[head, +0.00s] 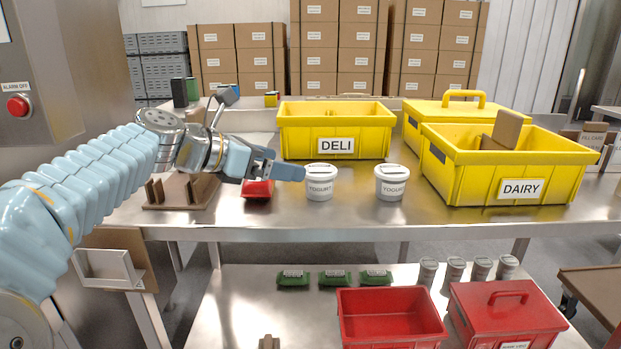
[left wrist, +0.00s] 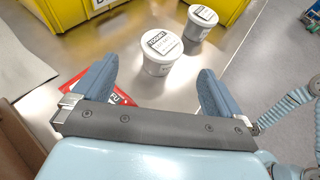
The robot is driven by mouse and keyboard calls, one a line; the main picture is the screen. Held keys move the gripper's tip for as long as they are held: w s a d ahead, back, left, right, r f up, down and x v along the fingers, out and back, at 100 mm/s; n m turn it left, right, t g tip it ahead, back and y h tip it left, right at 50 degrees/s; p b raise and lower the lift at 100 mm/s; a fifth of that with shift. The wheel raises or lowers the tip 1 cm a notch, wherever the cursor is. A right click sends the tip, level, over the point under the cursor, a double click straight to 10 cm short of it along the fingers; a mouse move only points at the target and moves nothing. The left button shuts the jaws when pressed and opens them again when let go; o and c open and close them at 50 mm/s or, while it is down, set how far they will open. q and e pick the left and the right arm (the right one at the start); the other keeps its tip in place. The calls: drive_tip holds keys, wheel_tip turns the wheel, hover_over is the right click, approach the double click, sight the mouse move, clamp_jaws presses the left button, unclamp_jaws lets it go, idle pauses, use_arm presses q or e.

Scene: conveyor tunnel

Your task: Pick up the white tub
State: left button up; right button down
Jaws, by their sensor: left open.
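Two white lidded tubs labelled YOGURT stand upright on the steel table: the left tub (head: 320,183) and the right tub (head: 391,183). Both also show in the left wrist view, the nearer tub (left wrist: 160,56) ahead of my jaws and the farther tub (left wrist: 199,26) beyond it to the right. My left gripper (head: 296,172) is at the left side of the left tub, pointing towards it. In the left wrist view my left gripper (left wrist: 158,72) is open, fingers spread wide and empty, with the nearer tub beyond the fingertips. My right gripper is not seen.
A red package (head: 258,189) lies below my left gripper. A yellow DELI crate (head: 336,146) stands behind the tubs, a yellow DAIRY crate (head: 470,184) to their right. A brown wooden rack (head: 160,207) is at left. The table in front of the tubs is clear.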

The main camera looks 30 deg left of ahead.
sight(319, 169)
use_arm(q)
drive_tip(key=x, duration=0.5)
drive_tip(key=shift+w+f, duration=0.1)
drive_tip(key=x, duration=0.5)
drive_tip(key=shift+d, duration=0.25)
drive_tip(key=c, duration=1.1)
wheel_tip(319, 169, up, 9)
drive_tip(key=p, duration=0.3)
drive_tip(key=shift+r, duration=0.55)
